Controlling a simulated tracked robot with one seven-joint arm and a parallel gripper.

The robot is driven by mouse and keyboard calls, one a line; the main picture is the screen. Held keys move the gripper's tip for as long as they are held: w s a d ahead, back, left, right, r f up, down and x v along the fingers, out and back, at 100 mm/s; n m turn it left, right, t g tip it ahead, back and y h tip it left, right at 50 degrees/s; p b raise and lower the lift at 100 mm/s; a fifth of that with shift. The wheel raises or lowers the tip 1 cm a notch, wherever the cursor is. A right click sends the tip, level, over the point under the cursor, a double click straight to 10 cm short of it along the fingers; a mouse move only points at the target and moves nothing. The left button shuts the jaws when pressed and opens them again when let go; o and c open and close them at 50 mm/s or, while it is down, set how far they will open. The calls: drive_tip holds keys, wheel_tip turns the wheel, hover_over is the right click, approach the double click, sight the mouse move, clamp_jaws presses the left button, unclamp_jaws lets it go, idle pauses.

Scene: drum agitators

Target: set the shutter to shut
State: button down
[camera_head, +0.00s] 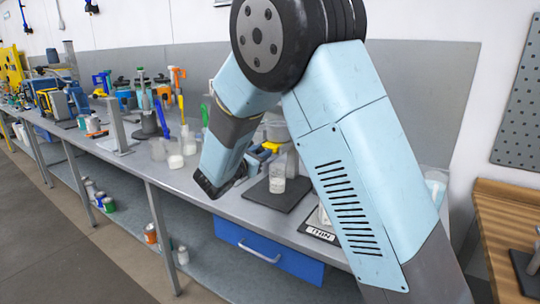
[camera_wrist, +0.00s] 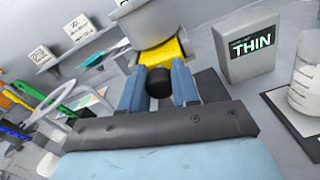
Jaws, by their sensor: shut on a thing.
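A grey dispenser (camera_wrist: 155,24) stands at the top of the wrist view. A yellow part (camera_wrist: 168,52), which looks like the shutter, sits at its lower end. A round black knob (camera_wrist: 159,83) shows in front of the yellow part. My gripper (camera_wrist: 158,80) has its two blue fingers on either side of the knob and is shut on it. In the head view my gripper (camera_head: 258,156) is beside the yellow part (camera_head: 270,147), near the bench's front. My arm hides part of the dispenser there. I cannot tell the shutter's exact position.
A clear beaker (camera_head: 277,181) with pale contents stands on a dark plate (camera_head: 262,194) close to my gripper. A sign reading THIN (camera_wrist: 249,46) stands right of the dispenser. Bottles and tools crowd the bench to the left. A blue drawer (camera_head: 268,250) hangs under the bench.

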drive_tip(key=shift+d, duration=0.15)
drive_tip(key=c, duration=0.8)
unclamp_jaws()
drive_tip(key=shift+w, duration=0.1)
drive_tip(key=shift+s+a, duration=0.3)
drive_tip(key=shift+s, duration=0.05)
drive_tip(key=v, duration=1.3)
